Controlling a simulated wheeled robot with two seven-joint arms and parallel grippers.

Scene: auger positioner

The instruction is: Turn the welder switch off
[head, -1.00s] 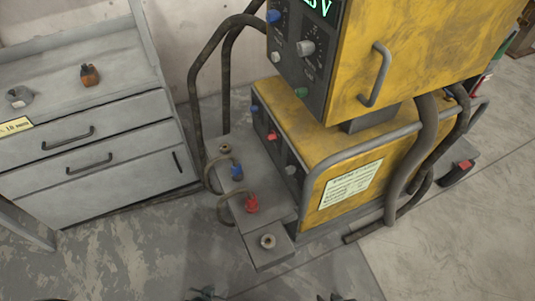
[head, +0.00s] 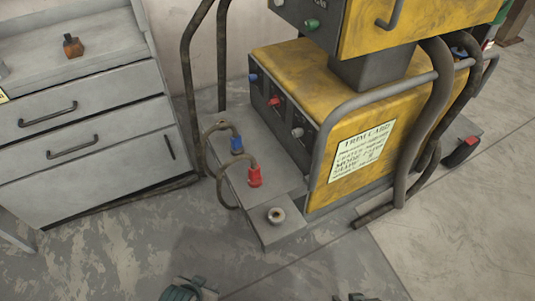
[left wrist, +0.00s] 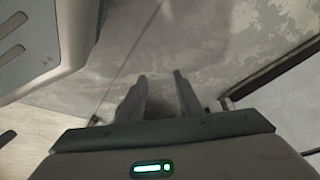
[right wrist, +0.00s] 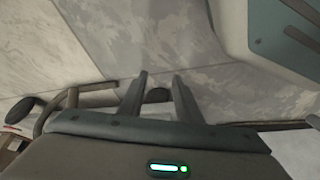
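The yellow welder (head: 290,60) stands right of centre in the head view, with a dark front panel (head: 285,110). A blue knob (head: 253,78), a red knob (head: 273,101) and a pale knob (head: 297,132) sit on that panel. I cannot tell which control is the switch or its setting. My left gripper (head: 188,290) shows at the bottom edge; its fingers (left wrist: 160,78) stand apart and empty in the left wrist view. My right gripper (head: 355,297) is barely in the head view; its fingers (right wrist: 160,76) also stand apart and empty. Both are well short of the welder.
A grey shelf with a blue plug (head: 237,144), a red plug (head: 254,177) and a round socket (head: 276,215) juts out before the panel. A grey drawer cabinet (head: 95,180) stands left. Thick hoses (head: 420,140) hang at right. The floor in front is clear.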

